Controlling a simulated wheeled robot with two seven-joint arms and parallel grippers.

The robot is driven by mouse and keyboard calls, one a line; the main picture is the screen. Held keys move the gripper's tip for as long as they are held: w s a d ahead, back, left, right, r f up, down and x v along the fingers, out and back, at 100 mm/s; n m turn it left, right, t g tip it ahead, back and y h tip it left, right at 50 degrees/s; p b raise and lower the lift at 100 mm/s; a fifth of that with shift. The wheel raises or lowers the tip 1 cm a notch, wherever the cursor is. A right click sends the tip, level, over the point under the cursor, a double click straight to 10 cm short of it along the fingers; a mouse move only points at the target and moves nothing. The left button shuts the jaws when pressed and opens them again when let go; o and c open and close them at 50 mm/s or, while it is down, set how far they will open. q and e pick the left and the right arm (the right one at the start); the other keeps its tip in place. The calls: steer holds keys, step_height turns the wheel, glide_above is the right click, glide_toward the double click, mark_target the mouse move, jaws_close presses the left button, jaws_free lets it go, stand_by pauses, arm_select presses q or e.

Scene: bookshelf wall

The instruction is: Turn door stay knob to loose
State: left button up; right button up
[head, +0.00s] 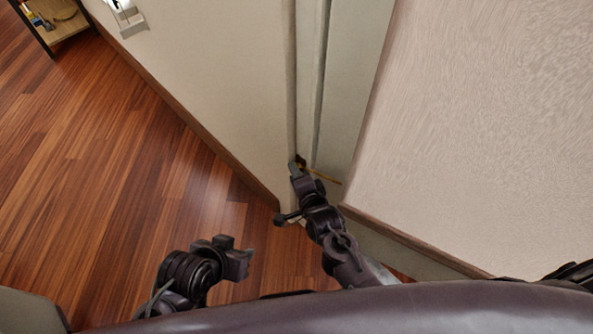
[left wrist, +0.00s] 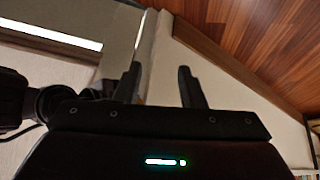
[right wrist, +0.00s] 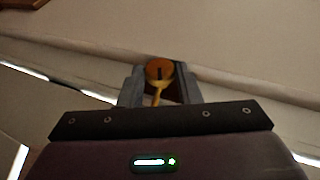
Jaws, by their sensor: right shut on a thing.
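The door stay knob (right wrist: 160,71) is a round orange-brass piece with a dark slot in its face and a thin yellow stem below it. My right gripper (right wrist: 160,86) has its fingers on both sides of the knob and is shut on it. In the head view the right gripper (head: 297,167) is at the edge of the pale door panel, and its fingers mostly hide the knob. A thin brass rod (head: 326,178) runs right from there. My left gripper (head: 243,259) is low over the floor; the left wrist view shows its fingers (left wrist: 160,88) apart and empty.
The pale panel (head: 220,70) and a textured wall (head: 490,130) flank a narrow gap at my right gripper. The wood floor (head: 120,170) is open at left. A shelf (head: 65,25) stands at the far upper left.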

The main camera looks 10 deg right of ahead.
arm_select(q)
steer(key=s+a+r+n+g+y+p, duration=0.1)
steer(key=s+a+g+y+p, duration=0.1)
steer(key=a+g+p, duration=0.2)
steer(key=a+p, duration=0.1)
steer(key=a, duration=0.2)
steer(key=shift+s+r+y+p, duration=0.3)
steer(key=shift+s+p, duration=0.1)
arm_select(e)
steer(key=shift+a+r+n+g+h, duration=0.15)
steer(key=shift+g+h, duration=0.15)
steer(key=shift+g, duration=0.3)
steer(key=shift+d+n+g+h, duration=0.15)
steer(key=shift+g+h, duration=0.15)
steer(key=shift+g, duration=0.3)
steer(key=shift+a, duration=0.1)
steer(key=o, duration=0.9)
steer(key=shift+w, duration=0.1)
steer(key=shift+o, duration=0.2)
steer(key=shift+r, duration=0.1)
arm_select(q)
steer(key=shift+f, duration=0.1)
arm_select(e)
steer(key=shift+w, duration=0.1)
